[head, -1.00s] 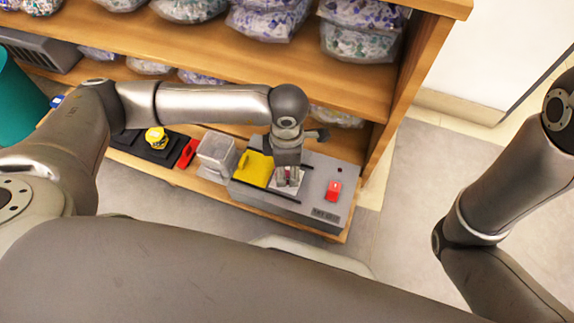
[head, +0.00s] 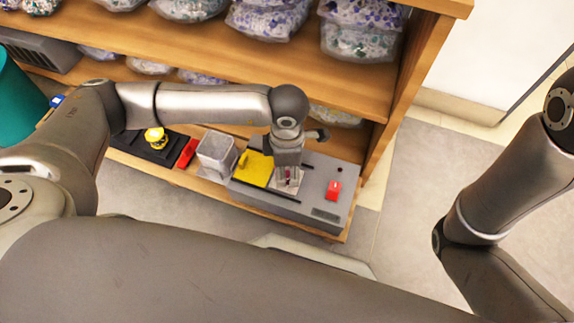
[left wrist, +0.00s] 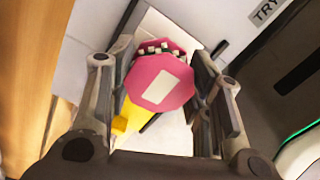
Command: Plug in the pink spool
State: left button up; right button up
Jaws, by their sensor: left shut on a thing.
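The pink spool (left wrist: 158,82) shows in the left wrist view between my fingers, with an octagonal pink end, a pale square label and small pale blocks near its far rim. My left gripper (head: 287,178) is shut on it and points down over the pale square area (head: 297,184) of the grey box (head: 318,179). In the head view only a bit of pink shows between the fingers. The spool's underside is hidden, so I cannot tell whether it is seated. My right gripper is out of view; only its arm shows at the right.
On the grey box, a yellow piece (head: 255,168) sits left of my gripper and a red switch (head: 334,189) right of it. A clear container (head: 217,155), red piece (head: 187,153) and yellow knob (head: 154,137) stand farther left. The shelf (head: 300,75) with bags overhangs behind.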

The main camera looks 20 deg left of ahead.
pick_arm(q)
jog(key=shift+f+b, duration=0.3)
jog(key=shift+f, duration=0.15)
dwell(0.4)
jog(key=o, duration=1.2)
jog(key=shift+c, duration=0.2)
jog(key=shift+o, duration=0.4)
jog(key=o, duration=0.3)
